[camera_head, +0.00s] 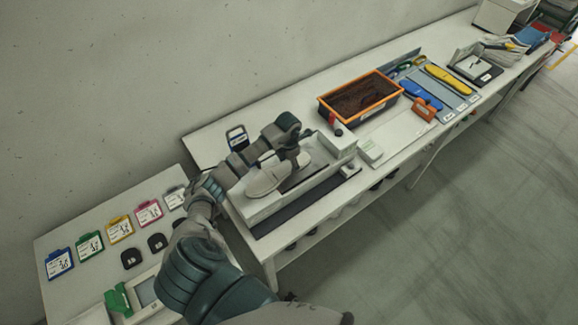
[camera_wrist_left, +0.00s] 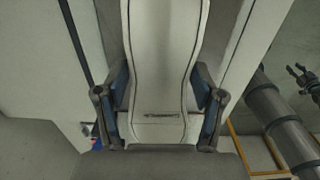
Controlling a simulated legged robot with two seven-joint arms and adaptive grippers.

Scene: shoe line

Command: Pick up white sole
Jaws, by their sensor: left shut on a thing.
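The white sole (camera_head: 266,179) shows in the head view over a long pale tray (camera_head: 300,198); I cannot tell whether it touches it. My left gripper (camera_head: 284,150) reaches in over it. In the left wrist view, the white sole (camera_wrist_left: 166,55) stands lengthwise in the picture, with dark lines along its edges. My left gripper (camera_wrist_left: 162,85) is shut on it, with one finger at each side. The lower end of the sole runs down to the gripper's body. My right gripper does not show clearly in either view.
An orange-rimmed bin (camera_head: 360,97) with dark brown contents stands farther along the bench. Blue and yellow pieces (camera_head: 448,80) lie beyond it. Several coloured tags (camera_head: 120,229) lie on the left table. The floor at right is clear.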

